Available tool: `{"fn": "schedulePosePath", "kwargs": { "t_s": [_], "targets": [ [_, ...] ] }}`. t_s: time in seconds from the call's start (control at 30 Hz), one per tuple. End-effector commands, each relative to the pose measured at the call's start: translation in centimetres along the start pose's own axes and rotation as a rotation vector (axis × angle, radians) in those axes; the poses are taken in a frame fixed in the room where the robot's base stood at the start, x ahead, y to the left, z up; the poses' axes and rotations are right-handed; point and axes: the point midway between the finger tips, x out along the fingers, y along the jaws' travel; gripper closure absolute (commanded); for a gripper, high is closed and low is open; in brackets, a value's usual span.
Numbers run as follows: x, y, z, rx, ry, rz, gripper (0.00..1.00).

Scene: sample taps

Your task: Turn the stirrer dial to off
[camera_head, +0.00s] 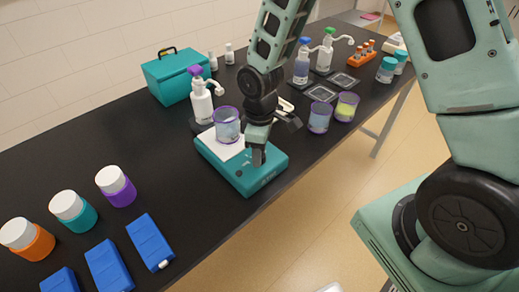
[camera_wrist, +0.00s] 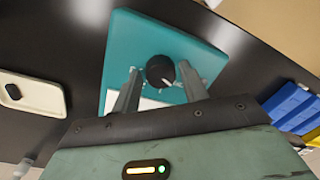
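The stirrer is a teal box (camera_head: 265,174) with a white top plate; a clear purple-rimmed beaker (camera_head: 227,125) stands on the plate. In the wrist view, the stirrer (camera_wrist: 125,40) shows its round black dial (camera_wrist: 158,69), with a white pointer mark toward the lower right of the picture. My gripper (camera_wrist: 159,76) is open, one finger on each side of the dial; I cannot tell whether they touch it. In the head view, my gripper (camera_head: 258,156) points down at the stirrer's front right part and hides some of its top.
A white pump bottle (camera_head: 201,104) stands close behind the beaker. Two more purple-rimmed beakers (camera_head: 320,117) stand to the right. Lidded jars (camera_head: 73,211) and blue boxes (camera_head: 150,240) are at the front left. A teal case (camera_head: 172,78) is at the back. The black table's middle left is clear.

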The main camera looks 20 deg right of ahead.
Motion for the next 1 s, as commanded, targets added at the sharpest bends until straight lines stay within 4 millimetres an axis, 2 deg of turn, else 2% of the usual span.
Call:
{"fn": "schedulePosePath", "kwargs": {
  "t_s": [0.33,0.47,0.57,1.0],
  "targets": [
    [-0.1,0.0,0.0,0.002,0.0,0.0,0.45],
    [-1.1,0.1,0.0,0.003,0.002,0.001,0.45],
    [-2.7,0.1,-0.1,0.003,0.004,0.003,0.45],
    [-12.9,0.1,-0.1,0.002,0.005,0.005,0.45]
  ]
}}
